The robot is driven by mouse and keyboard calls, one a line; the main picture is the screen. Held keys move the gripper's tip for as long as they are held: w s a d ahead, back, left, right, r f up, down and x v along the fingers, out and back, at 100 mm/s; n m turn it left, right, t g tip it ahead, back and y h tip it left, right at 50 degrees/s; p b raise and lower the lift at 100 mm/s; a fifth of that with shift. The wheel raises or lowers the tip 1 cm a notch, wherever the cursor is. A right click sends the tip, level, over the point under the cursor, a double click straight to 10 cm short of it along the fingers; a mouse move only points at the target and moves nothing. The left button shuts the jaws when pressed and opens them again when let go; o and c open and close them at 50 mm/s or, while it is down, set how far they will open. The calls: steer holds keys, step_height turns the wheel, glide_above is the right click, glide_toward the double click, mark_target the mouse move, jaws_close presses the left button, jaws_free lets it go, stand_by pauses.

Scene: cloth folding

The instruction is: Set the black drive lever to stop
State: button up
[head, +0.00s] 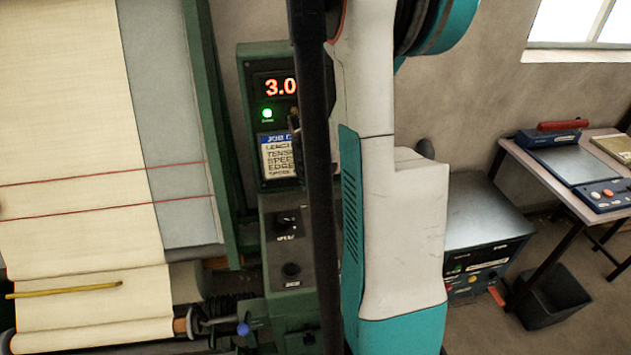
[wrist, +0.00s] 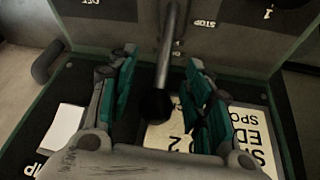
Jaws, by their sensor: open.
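The black drive lever shows in the wrist view as a grey shaft with a round black knob (wrist: 157,105). My gripper (wrist: 162,95) is open, with a teal-padded finger on each side of the lever. The knob sits between the fingers, nearer the left one, and neither clearly touches it. A STOP label (wrist: 204,23) reads upside down on the panel, to the right of the shaft. In the head view my arm hides the gripper and most of the lever area.
The green control cabinet (head: 262,60) carries a lit 3.0 display (head: 280,87), a green lamp (head: 267,114) and a job card (head: 278,155). Cream cloth (head: 75,130) on rollers is at left. A grey-topped box (head: 485,215) and a table (head: 510,150) stand at right.

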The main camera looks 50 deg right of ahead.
steer(key=shift+d+f, duration=0.1)
steer(key=shift+f, duration=0.1)
jaws_close()
stand_by(0.4)
